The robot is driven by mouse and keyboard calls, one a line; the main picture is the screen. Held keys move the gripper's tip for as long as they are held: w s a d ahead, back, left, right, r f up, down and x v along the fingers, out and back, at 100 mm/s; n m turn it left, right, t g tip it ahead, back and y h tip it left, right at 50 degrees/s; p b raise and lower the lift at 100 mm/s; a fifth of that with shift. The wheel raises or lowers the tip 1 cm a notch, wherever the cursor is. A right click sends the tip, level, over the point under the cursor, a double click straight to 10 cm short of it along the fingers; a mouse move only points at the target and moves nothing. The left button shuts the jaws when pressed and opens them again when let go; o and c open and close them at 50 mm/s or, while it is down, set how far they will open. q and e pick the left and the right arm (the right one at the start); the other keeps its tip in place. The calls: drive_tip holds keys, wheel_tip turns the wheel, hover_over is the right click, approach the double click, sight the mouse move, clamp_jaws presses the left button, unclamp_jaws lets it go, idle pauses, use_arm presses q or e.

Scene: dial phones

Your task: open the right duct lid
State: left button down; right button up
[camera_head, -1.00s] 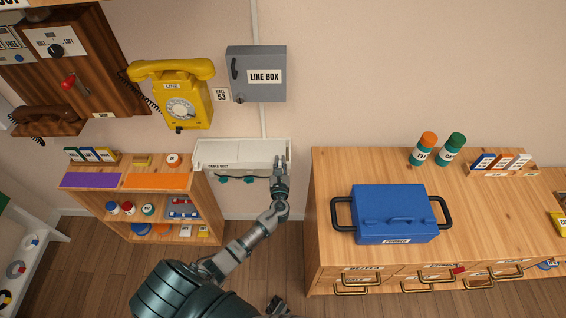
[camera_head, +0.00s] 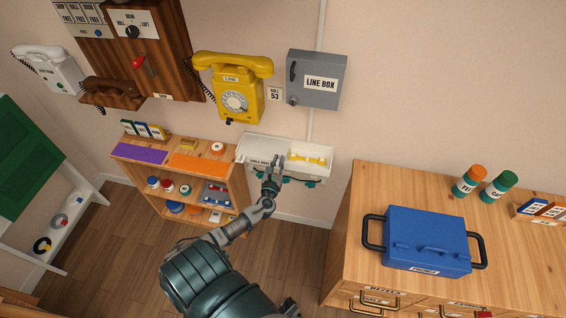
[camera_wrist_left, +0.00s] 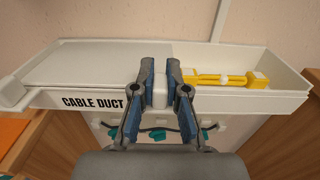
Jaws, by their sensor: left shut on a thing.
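The white cable duct (camera_head: 325,168) hangs on the wall below the yellow phone. Its right half is open, and a yellow part (camera_wrist_left: 225,80) lies inside, also seen in the head view (camera_head: 307,158). A flat white lid (camera_wrist_left: 100,62) covers the left half; I cannot tell whether it is one lid or two stacked. My left gripper (camera_head: 274,158) is at the middle of the duct's front edge. In the left wrist view its fingers (camera_wrist_left: 160,85) are shut on a small white tab of the right lid, which they partly hide. My right gripper is not in view.
A grey line box (camera_head: 316,80) is above the duct, with a yellow phone (camera_head: 235,95) to its left. A wooden shelf (camera_head: 140,152) stands left of the duct. A wooden cabinet (camera_head: 350,225) with a blue case (camera_head: 425,240) stands right. Teal clips and a dark cable hang under the duct.

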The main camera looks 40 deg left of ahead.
use_arm(q)
drive_tip(key=shift+s+f, duration=0.15)
drive_tip(key=shift+f, duration=0.05)
drive_tip(key=c, duration=1.4)
unclamp_jaws()
drive_tip(key=shift+c, duration=0.2)
drive_tip(key=shift+o, duration=1.4)
drive_tip(key=shift+d+r, duration=0.15)
drive_tip(key=shift+r, duration=0.05)
drive_tip(key=v, duration=1.2)
drive_tip(key=shift+s+f, duration=0.1)
drive_tip(key=shift+f, duration=0.1)
